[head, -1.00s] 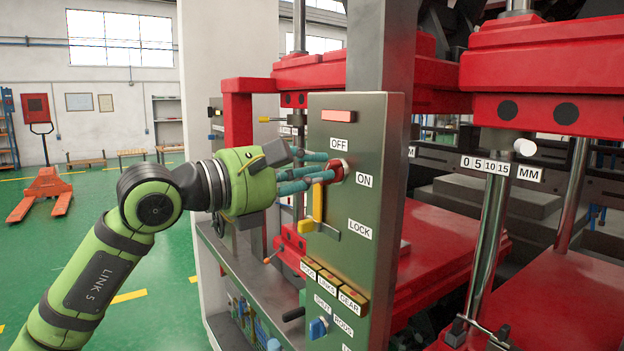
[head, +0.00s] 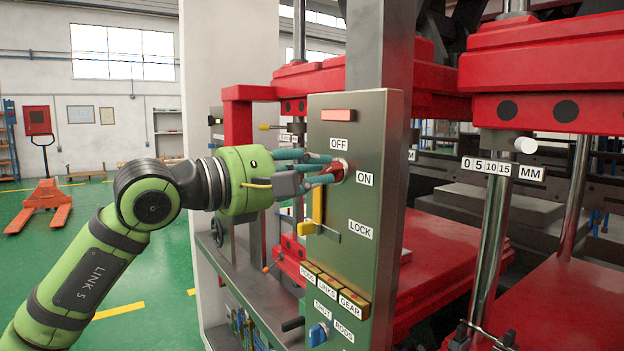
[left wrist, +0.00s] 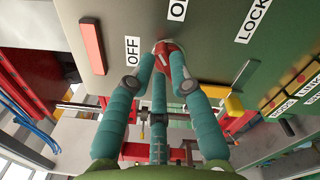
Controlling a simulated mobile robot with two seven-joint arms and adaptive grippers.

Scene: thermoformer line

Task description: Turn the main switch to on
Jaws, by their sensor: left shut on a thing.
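The main switch is a red knob (head: 337,171) on a pale round base, on the upper part of the grey-green panel (head: 358,135). The OFF label (head: 339,144) is above it and the ON label (head: 364,179) to its right. My left gripper (head: 331,169) comes from the left, its teal fingers shut on the knob. My right gripper is out of view.
Just below the knob is a yellow lever (head: 317,207), near the LOCK label (head: 360,229). Lower are several yellow label blocks (head: 332,290) and a blue knob (head: 318,334). A red bar (head: 338,115) is above. Red press parts (head: 540,75) stand at the right.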

